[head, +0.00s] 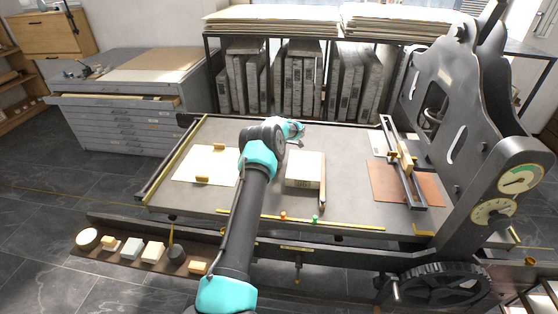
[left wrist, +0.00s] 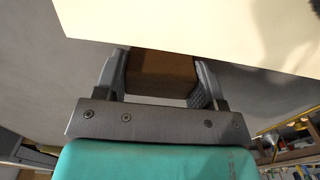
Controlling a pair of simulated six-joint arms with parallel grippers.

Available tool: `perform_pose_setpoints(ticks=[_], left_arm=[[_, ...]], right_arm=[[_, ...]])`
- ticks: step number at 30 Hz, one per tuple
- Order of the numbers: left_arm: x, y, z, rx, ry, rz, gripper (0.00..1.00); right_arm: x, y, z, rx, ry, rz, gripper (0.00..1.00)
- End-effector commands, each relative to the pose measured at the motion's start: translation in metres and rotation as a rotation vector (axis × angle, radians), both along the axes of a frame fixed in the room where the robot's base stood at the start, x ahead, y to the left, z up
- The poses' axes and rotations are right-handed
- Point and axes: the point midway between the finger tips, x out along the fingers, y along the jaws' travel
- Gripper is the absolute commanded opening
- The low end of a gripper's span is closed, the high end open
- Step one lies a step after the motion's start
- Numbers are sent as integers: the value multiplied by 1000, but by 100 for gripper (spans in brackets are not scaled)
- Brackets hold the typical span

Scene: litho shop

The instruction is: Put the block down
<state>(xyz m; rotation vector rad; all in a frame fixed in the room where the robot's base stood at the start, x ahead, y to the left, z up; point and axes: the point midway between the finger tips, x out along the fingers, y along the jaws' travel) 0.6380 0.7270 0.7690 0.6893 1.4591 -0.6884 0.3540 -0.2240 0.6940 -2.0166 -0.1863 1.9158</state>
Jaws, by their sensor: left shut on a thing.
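The brown wooden block (left wrist: 162,72) is between the two fingers of my left gripper (left wrist: 162,78), which is shut on it. In the left wrist view a large pale slab edge lies just beyond the block and hides part of it. In the head view my arm reaches over the press bed (head: 260,205), and its wrist is behind the pale stone (head: 304,165). The fingers and the held block cannot be made out there. My right gripper is in neither view.
A wooden strip (head: 322,196) stands beside the stone. A white sheet (head: 190,162) with two small wooden blocks lies at left. A brown sheet (head: 425,188) and a rail (head: 400,165) are at right. The tall press frame (head: 450,110) borders the bed. Bare bed surrounds the stone.

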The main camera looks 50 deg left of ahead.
Motion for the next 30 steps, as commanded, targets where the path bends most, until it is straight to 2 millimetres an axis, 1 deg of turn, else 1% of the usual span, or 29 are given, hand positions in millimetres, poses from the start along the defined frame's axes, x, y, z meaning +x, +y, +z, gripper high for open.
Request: perform_pose_setpoints(ticks=[5,9,10,17,18,26,30], left_arm=[[0,0,1,1,-1,0,40],[0,0,-3,0,0,0,40],[0,0,-3,0,0,0,65],[0,0,-2,0,0,0,87],[0,0,-2,0,0,0,89],[0,0,-1,1,-1,0,89],[1,0,7,1,-3,0,89]], right_arm=[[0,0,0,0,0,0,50],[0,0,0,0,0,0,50],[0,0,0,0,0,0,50],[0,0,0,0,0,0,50],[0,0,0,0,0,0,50],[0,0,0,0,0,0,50],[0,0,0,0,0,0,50]])
